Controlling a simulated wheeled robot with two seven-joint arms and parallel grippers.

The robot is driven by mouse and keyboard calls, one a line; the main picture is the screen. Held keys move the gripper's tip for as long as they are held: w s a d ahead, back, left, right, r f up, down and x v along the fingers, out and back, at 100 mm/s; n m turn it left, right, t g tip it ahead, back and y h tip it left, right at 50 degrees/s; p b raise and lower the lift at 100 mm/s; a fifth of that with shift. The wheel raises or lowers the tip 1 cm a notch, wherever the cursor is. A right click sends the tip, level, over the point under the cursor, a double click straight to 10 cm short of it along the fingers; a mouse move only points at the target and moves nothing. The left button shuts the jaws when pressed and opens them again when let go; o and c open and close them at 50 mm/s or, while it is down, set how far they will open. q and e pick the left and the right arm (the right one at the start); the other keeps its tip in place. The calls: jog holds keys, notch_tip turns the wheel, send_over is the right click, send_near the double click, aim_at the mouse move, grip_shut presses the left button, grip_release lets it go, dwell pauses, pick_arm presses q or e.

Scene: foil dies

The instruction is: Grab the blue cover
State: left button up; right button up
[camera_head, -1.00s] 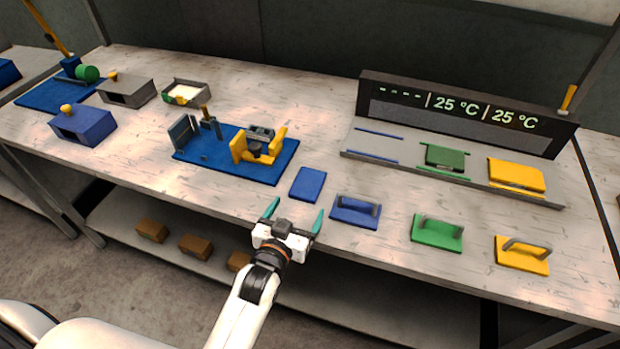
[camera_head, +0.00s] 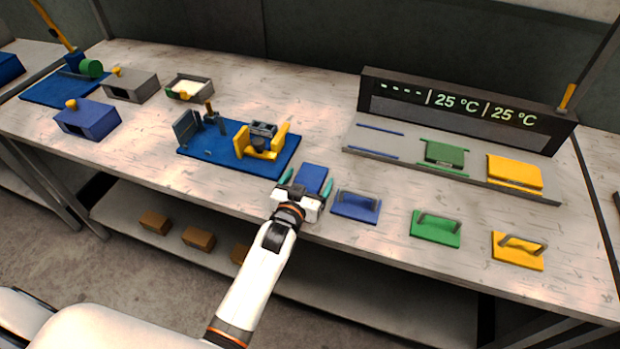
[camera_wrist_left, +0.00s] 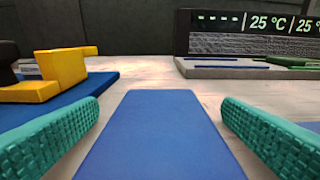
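A flat, plain blue plate, apparently the blue cover (camera_head: 312,176), lies near the front edge of the table. It also fills the lower middle of the left wrist view (camera_wrist_left: 160,135). My left gripper (camera_head: 306,183) is open, with its two teal fingers on either side of the plate. In the left wrist view the fingers stand apart from its edges, with gaps on both sides. The near end of the plate is hidden by the gripper in the head view. My right gripper is not in view.
A blue piece with a handle (camera_head: 356,207) lies just right of the plate, close to the right finger. Green (camera_head: 435,230) and yellow (camera_head: 517,252) handled pieces lie farther right. A blue base with yellow fixtures (camera_head: 215,160) is to the left. A heater display (camera_head: 465,112) stands behind.

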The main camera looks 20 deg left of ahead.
pick_arm(q)
jog(key=c, duration=1)
